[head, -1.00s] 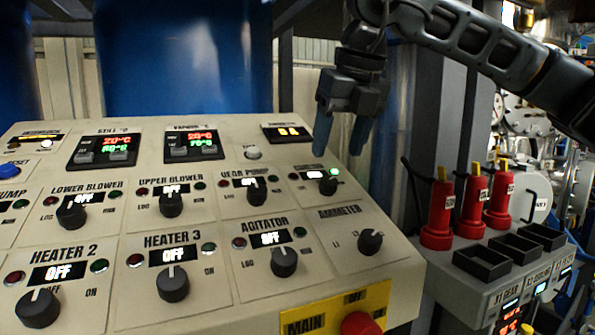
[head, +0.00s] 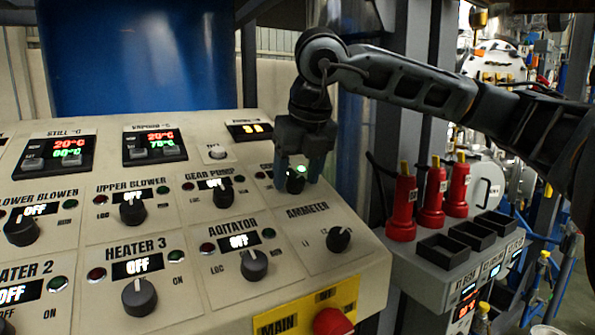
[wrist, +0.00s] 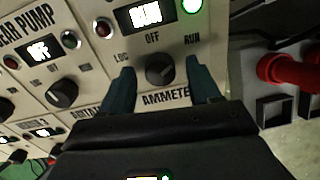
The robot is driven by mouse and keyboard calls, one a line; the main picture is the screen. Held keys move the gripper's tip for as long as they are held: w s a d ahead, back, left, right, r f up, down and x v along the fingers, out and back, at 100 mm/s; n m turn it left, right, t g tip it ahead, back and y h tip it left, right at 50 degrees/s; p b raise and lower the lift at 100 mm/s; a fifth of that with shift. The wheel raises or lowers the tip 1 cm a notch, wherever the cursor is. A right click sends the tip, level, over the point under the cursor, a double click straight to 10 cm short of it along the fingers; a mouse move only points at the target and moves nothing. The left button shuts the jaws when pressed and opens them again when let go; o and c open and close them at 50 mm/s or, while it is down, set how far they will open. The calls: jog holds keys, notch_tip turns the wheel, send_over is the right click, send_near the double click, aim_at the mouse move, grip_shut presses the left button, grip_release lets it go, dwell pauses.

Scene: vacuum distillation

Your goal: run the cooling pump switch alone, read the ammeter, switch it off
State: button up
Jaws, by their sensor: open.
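The cooling pump switch is a black knob (head: 295,183) at the right end of the panel's pump row, partly hidden by my gripper in the head view. My gripper (head: 297,172) is open, its fingers on either side of the knob. The wrist view shows the knob (wrist: 160,70) between the two fingertips; contact cannot be told. Its display (wrist: 146,14) is lit but blurred, and the green lamp (wrist: 192,6) beside it glows. The ammeter display (head: 249,129) at the panel's top right shows small orange digits, too small to read surely. The ammeter selector knob (head: 338,239) sits below.
The gear pump (head: 223,194), agitator (head: 254,264) and heater 3 (head: 139,297) knobs show OFF. A red button (head: 332,322) on a yellow plate is at the panel's front edge.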

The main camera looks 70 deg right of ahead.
jog(key=c, duration=1)
jog(key=shift+c, duration=0.2)
